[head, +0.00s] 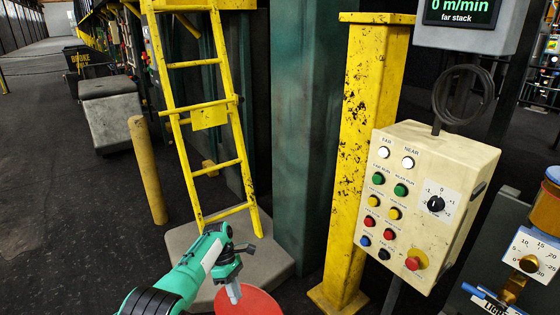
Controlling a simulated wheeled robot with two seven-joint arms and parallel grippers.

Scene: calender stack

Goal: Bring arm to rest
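My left arm comes in from the bottom, teal and black. Its gripper (234,292) points down at the bottom centre, in front of a red round surface (262,302). The fingertips are small and appear close together; I cannot tell whether they are open or shut. Nothing is clearly seen held in them. My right arm and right gripper are not in view.
A cream control box (465,180) with coloured buttons stands at the right, beside a yellow pillar (358,150). A yellow ladder (217,160) and yellow bollard (147,170) stand behind my arm. The left floor is open.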

